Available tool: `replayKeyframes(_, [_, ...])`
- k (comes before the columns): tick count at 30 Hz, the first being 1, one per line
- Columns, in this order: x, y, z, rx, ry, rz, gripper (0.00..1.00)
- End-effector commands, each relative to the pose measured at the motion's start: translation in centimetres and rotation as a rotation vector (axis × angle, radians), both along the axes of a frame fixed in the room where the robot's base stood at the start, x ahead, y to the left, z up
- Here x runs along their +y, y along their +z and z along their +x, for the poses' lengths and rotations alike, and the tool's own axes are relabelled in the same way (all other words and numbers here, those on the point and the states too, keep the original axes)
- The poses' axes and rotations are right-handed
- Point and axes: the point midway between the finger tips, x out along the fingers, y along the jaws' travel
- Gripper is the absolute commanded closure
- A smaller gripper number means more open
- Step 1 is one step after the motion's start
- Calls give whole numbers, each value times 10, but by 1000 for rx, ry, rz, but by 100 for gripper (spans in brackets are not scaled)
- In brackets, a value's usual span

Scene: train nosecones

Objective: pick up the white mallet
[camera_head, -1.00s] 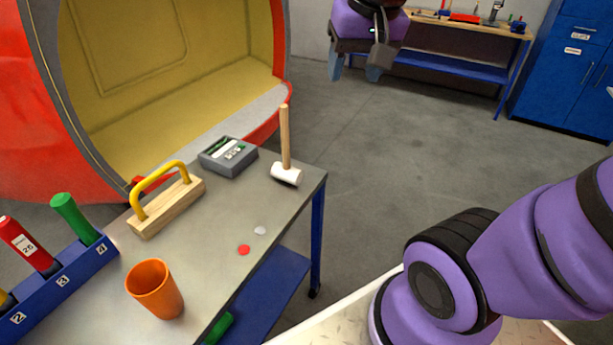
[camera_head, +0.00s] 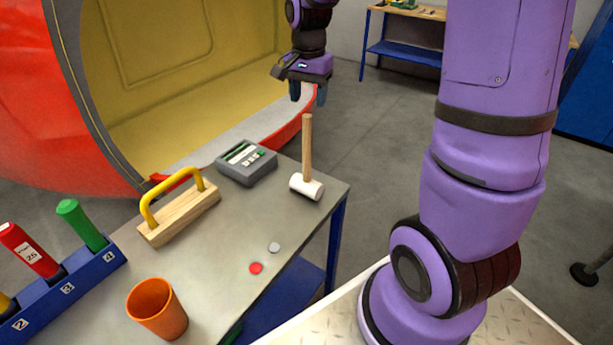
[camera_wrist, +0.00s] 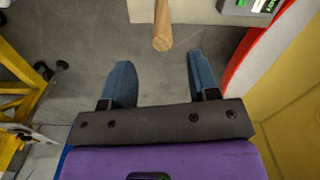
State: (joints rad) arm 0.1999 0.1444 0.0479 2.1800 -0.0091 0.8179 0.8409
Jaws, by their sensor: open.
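The white mallet (camera_head: 307,187) stands on its white head near the far right corner of the grey workbench, its wooden handle pointing straight up. My gripper (camera_head: 308,97) is open and empty, just above the top of the handle in the head view, fingers pointing down. In the wrist view the end of the wooden handle (camera_wrist: 162,38) shows at the top, ahead of and between the two blue fingers of my gripper (camera_wrist: 160,75). The handle is not between the fingertips. The mallet's head is out of the wrist view.
A grey device (camera_head: 246,163) sits left of the mallet. A wooden block with a yellow handle (camera_head: 180,212), an orange cup (camera_head: 157,308) and a blue numbered rack (camera_head: 62,290) stand further left. Small red (camera_head: 256,268) and grey discs lie nearer. The red nosecone (camera_head: 30,130) rises behind the bench.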

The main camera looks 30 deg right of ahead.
Motion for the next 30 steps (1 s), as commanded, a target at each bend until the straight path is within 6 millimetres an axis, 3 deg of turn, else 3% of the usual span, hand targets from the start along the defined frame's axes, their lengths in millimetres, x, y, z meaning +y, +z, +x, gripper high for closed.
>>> replayKeyframes(3, [0,-17,0,3,1,1,45])
replayKeyframes(11, [1,-34,0,3,1,1,45])
replayKeyframes(21, [3,-76,3,1,2,0,45])
replayKeyframes(30, [3,-80,3,0,2,0,45])
